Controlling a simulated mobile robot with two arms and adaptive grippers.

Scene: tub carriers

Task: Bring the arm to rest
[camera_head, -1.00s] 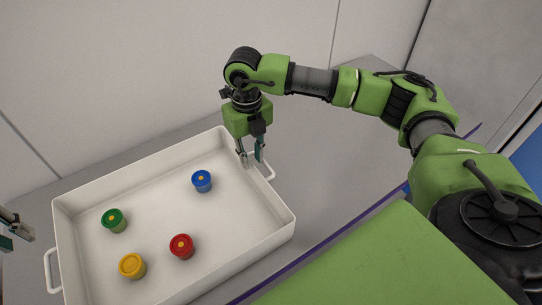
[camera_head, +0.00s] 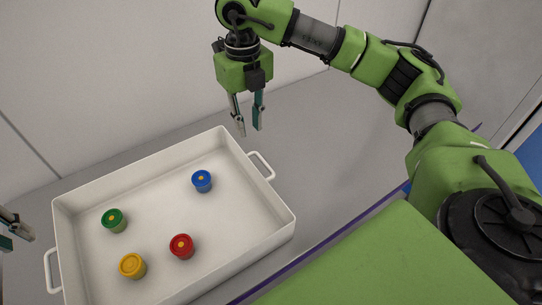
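My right arm reaches in from the right. Its gripper (camera_head: 249,128) points down, open and empty, above the grey surface just behind the tray's upper right corner, apart from the tray's right handle (camera_head: 262,166). My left gripper (camera_head: 20,234) shows only in part at the left edge, beside the tray. Its fingers are cut off, so I cannot tell whether it is open. The white tray (camera_head: 271,238) rests on the grey surface. It holds a blue tub (camera_head: 202,182), a green tub (camera_head: 114,221), a red tub (camera_head: 182,247) and a yellow tub (camera_head: 132,266), all upright and apart.
The grey surface (camera_head: 335,170) is bare to the right of the tray. A pale wall (camera_head: 110,70) stands behind it. A green panel with a purple edge (camera_head: 350,265) lies at the lower right, under my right arm.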

